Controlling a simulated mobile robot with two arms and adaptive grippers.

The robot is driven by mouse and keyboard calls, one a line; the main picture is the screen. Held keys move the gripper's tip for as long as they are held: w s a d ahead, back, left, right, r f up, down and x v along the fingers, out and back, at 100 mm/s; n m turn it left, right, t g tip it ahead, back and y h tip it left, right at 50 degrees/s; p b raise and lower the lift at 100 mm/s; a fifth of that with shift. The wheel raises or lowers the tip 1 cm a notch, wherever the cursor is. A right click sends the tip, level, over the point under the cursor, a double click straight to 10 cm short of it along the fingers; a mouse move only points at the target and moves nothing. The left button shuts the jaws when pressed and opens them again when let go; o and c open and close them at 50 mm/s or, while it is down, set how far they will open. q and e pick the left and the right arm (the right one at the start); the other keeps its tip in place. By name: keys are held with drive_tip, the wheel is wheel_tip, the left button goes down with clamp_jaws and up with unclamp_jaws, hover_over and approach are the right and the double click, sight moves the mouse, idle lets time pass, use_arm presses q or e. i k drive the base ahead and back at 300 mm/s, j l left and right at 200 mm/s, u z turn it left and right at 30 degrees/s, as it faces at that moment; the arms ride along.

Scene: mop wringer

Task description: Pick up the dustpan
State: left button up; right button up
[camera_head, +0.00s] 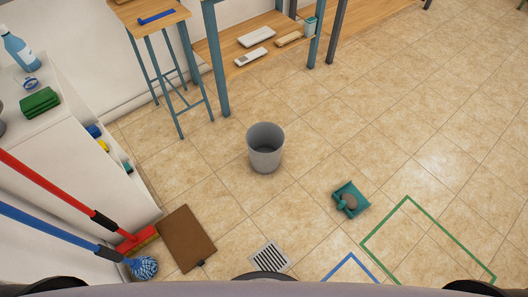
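A small teal object (351,198) that looks like the dustpan lies on the tiled floor, right of the centre of the head view. It has a flat, roughly square body, and a rounded grey-brown shape sits on its middle; what that shape is I cannot tell. Nothing touches the teal object from the sides. Neither of my grippers shows in this view, so their place relative to it is hidden.
A grey bin (265,148) stands left of the teal object. A floor drain (269,258), brown mat (187,239), red broom (60,190) and blue mop (60,231) are at lower left. A green floor outline (437,221) lies at right. Floor around the teal object is clear.

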sight(348, 197)
drive_tip(key=z, duration=1.2)
